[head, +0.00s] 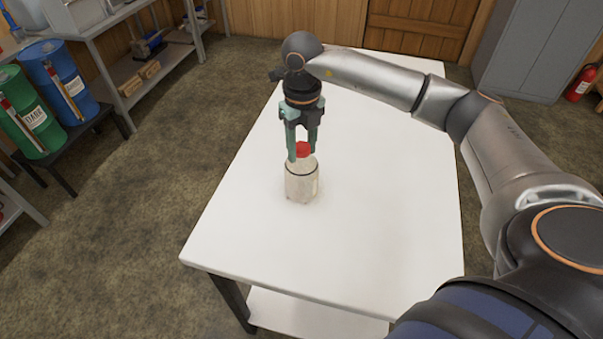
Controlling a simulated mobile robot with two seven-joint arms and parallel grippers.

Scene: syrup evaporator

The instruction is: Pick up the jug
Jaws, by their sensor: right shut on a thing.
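The jug (302,183) is a pale, see-through container with a red cap and a dark band near its top. It stands upright on, or just above, the white table; I cannot tell which. My right gripper (302,152) points straight down over it. Its green fingers are shut on the jug at the red cap, one finger on each side. My left gripper is not in view.
The white table (390,240) is otherwise bare, with free room all around the jug. A blue drum (62,82) and a green drum (30,115) sit on a dark stand at the left. A grey cabinet (535,45) stands at the back right.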

